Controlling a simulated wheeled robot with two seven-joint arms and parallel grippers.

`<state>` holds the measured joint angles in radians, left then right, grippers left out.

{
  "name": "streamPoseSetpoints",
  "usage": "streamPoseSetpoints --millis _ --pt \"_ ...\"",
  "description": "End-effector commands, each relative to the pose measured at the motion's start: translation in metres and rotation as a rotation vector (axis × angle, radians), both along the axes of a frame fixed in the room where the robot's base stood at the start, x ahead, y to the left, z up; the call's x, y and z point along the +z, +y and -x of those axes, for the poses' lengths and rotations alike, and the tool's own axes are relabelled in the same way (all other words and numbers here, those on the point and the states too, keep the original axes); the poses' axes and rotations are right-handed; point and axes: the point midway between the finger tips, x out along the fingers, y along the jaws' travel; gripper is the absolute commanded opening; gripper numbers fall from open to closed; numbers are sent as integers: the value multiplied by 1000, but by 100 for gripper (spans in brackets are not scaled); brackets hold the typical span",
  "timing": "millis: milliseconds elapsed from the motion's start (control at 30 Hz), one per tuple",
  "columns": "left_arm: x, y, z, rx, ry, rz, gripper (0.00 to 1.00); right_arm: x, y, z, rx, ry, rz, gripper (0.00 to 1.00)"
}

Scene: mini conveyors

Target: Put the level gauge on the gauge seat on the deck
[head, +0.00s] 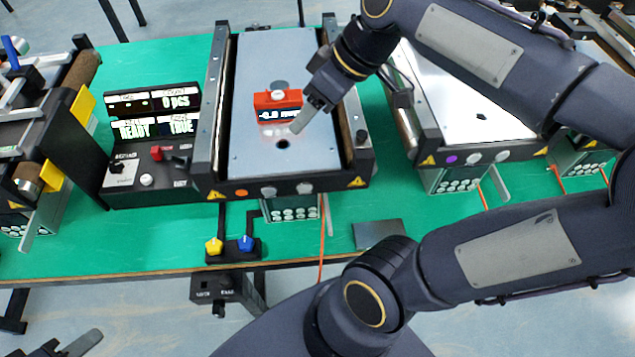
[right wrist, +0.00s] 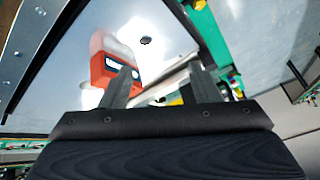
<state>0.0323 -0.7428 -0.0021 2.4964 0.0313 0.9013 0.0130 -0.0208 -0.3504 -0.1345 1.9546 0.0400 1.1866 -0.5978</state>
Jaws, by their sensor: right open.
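In the right wrist view the red gauge (right wrist: 98,68) is partly behind the left finger. My right gripper (head: 305,116) is open beside the gauge's right front, low over the deck. I cannot tell whether a finger touches it. A dark round spot (head: 283,143) lies on the deck in front of the gauge; I cannot clearly make out the gauge seat. My left gripper (head: 72,345) is partly cut off at bottom left.
Dark rails flank the deck. A display and control box (head: 152,150) stands to the left. A blue knob (head: 246,243) and a yellow knob (head: 214,246) are at the table's front edge. Another conveyor (head: 460,110) is to the right. Green table (head: 85,235) is bare at front left.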

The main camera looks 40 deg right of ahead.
Motion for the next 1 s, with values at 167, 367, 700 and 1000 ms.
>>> streamPoseSetpoints --millis 167,367,700,1000 --pt "0 0 0 0 0 0 36 -52 40 63 -320 36 -118 56" --pt "0 0 0 0 0 0 36 -86 58 89 -493 57 -181 56" --pt "0 0 0 0 0 0 36 -89 59 91 -509 63 -188 56" --pt "0 0 0 0 0 0 36 -88 59 91 -508 62 -188 56"
